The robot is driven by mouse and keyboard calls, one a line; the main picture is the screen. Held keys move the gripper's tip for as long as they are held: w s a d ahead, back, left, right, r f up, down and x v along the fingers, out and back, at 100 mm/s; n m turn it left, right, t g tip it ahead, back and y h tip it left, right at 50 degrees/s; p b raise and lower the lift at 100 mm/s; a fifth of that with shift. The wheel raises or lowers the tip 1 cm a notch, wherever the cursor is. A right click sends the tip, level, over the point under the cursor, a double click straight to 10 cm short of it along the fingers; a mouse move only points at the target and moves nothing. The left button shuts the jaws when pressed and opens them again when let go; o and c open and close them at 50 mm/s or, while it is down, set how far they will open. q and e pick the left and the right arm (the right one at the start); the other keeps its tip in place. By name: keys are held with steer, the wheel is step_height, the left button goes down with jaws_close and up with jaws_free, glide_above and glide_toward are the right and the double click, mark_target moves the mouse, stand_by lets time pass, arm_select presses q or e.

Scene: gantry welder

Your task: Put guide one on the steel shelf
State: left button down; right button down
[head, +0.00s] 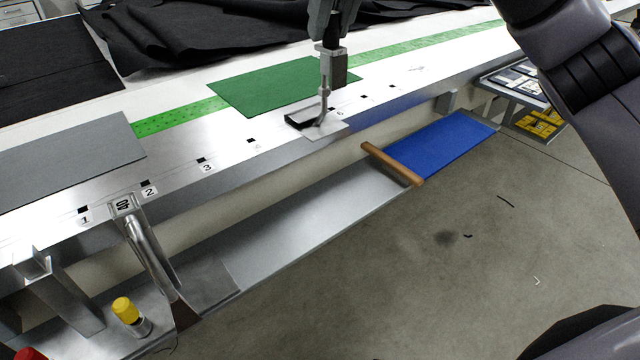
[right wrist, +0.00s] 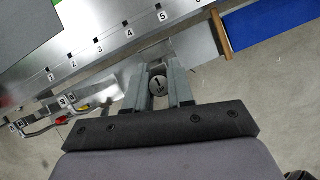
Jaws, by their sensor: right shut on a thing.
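My right gripper (right wrist: 158,72) shows in the right wrist view, its two grey fingers shut on a round grey thing (right wrist: 158,86) marked 1, which I take as guide one. Most of it is hidden between the fingers. My right arm crosses the upper right of the head view, but its gripper lies outside that view. The bare steel shelf (head: 315,215) runs low along the front of the white bench. In the right wrist view the shelf (right wrist: 198,62) lies beyond my fingers. I cannot tell how high guide one is above it. My left gripper is not in view.
A wooden strip (head: 392,165) separates the steel from a blue surface (head: 440,145). A torch-like tool (head: 334,65) hangs over the numbered bench (head: 230,150). A silver tube (head: 152,255) and a yellow-capped thing (head: 126,310) stand at the left. The middle of the shelf is clear.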

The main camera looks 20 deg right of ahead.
mark_target(327, 128)
step_height(327, 128, down, 15)
steer(key=shift+r+b, duration=0.1)
steer(key=shift+b, duration=0.4)
step_height(327, 128, down, 5)
steer(key=shift+r, duration=0.2)
steer(key=shift+f+b, duration=0.15)
steer(key=shift+b, duration=0.15)
steer(key=c, duration=1)
jaws_free()
